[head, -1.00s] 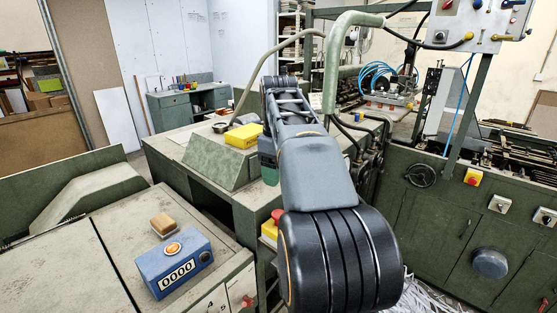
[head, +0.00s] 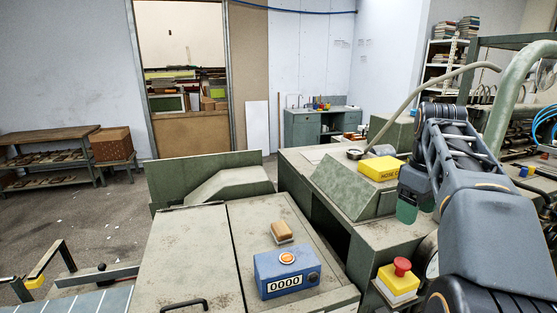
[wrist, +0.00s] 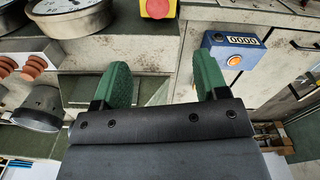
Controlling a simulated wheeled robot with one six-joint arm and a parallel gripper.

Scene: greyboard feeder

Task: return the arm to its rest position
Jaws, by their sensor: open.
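My gripper (wrist: 152,85) shows in the wrist view with its two green fingers spread apart and nothing between them. In the head view my arm stands at the right, and a green part of the gripper (head: 407,211) hangs beside the green machine. The gripper is above and to the right of the blue counter box (head: 286,272). It is apart from the red emergency button on its yellow box (head: 400,278), which is below it.
A yellow box (head: 381,168) sits on the sloped green housing (head: 345,187). Gauges (wrist: 75,15) and a dark cylinder (wrist: 40,107) show at left in the wrist view. Open floor (head: 80,225) lies at left.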

